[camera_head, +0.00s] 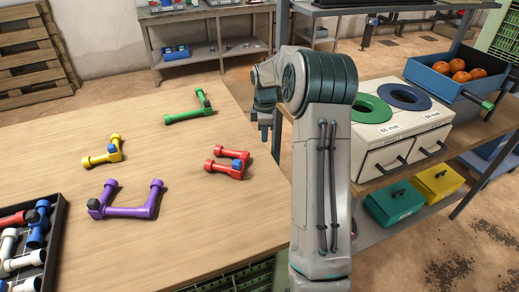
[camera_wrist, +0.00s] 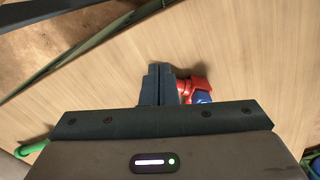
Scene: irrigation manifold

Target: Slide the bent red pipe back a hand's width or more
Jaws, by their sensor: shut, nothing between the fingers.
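My gripper (camera_head: 264,132) is shut and empty, pointing down at the table's right side, beyond and to the right of the red pipe. In the wrist view, the closed fingers (camera_wrist: 157,85) stand just left of the red pipe (camera_wrist: 196,86). Part of the pipe is hidden behind my gripper body there. I cannot tell whether the fingers touch it.
A green pipe (camera_head: 190,110), a yellow pipe (camera_head: 103,153) and a purple pipe (camera_head: 127,208) lie on the table (camera_head: 190,240). A dark tray (camera_head: 58,228) of pipes is at the left. A bin unit (camera_head: 397,135) stands to the right. Table between the pipes is clear.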

